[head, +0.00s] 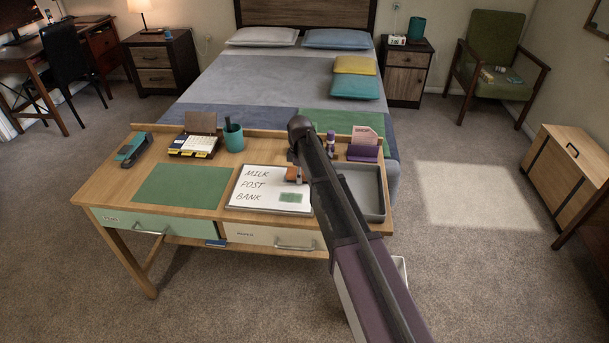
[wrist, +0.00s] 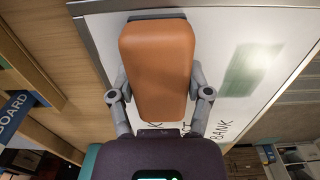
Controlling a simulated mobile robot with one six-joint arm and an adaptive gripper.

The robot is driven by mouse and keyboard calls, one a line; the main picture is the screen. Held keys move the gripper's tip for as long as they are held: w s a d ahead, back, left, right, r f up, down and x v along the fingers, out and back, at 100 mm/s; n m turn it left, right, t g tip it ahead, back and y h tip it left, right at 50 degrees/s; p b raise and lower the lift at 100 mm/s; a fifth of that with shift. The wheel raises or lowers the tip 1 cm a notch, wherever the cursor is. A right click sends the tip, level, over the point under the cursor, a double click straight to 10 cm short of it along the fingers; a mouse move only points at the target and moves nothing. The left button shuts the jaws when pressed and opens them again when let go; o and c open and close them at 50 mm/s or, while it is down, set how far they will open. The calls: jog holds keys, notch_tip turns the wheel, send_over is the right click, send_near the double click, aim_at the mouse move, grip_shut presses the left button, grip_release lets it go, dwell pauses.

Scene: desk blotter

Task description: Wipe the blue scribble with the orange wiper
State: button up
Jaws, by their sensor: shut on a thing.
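The whiteboard (head: 240,200) lies on the wooden desk, with the black words MILK, POST and BANK on it and a green patch (head: 291,197) near its lower right. The green patch also shows in the wrist view (wrist: 243,70). My gripper (wrist: 158,80) is shut on the orange wiper (wrist: 157,50), one finger on each side. In the head view the wiper (head: 292,174) is over the board's upper right part. I cannot tell whether it touches the surface. I see no blue scribble; my arm and the wiper hide part of the board.
A grey tray (head: 371,212) is right of the board, partly behind my arm. A green desk mat (head: 184,187) lies to the left. A teal pen cup (head: 233,138), a calendar (head: 195,143) and a purple card holder (head: 364,153) stand along the back.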

aim_at(283, 178)
jog(key=shift+a, duration=1)
jog(key=shift+a, duration=0.15)
jog(key=shift+w+a, duration=0.2)
jog(key=shift+a, duration=1.6)
jog(key=shift+r, duration=0.1)
jog(key=shift+r+p, duration=2.95)
jog(key=shift+p, duration=0.1)
jog(key=shift+r, duration=0.1)
jog(key=shift+r+p, duration=1.4)
jog(key=shift+p, duration=0.15)
